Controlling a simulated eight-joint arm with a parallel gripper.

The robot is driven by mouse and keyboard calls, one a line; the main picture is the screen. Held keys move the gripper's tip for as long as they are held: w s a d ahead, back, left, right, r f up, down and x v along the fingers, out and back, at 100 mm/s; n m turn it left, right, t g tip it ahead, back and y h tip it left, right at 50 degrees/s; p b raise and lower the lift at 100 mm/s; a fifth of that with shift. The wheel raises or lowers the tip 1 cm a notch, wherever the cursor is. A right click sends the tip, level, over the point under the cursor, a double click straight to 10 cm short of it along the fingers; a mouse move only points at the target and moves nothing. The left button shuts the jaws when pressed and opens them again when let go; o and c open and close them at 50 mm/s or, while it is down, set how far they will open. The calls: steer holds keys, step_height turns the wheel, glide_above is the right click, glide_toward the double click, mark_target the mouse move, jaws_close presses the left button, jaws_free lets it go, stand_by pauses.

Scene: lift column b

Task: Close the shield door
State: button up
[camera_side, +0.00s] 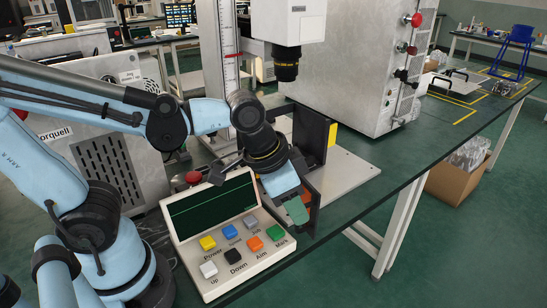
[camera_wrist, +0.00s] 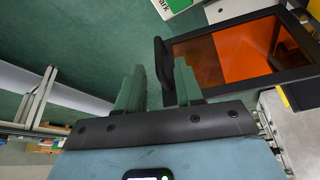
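The shield door has a dark frame and a see-through orange window (camera_wrist: 240,52), filling the upper right of the wrist view. In the side view the door (camera_side: 315,203) stands swung out toward the table's front edge, partly hidden by my gripper (camera_side: 295,209). A black handle (camera_wrist: 161,58) sticks out from the door's left edge in the wrist view. My gripper (camera_wrist: 160,75) is open, its two green fingers spread on either side of the handle. The handle appears nearer the right finger; I cannot tell whether they touch.
A control console (camera_side: 228,234) with a screen and coloured buttons sits left of my gripper. A red knob (camera_side: 194,177) is behind it. The dark enclosure (camera_side: 314,130) stands on a pale base plate (camera_side: 350,172). Open tabletop lies to the right.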

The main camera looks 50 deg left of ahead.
steer(key=shift+x, duration=1.25)
jaws_close()
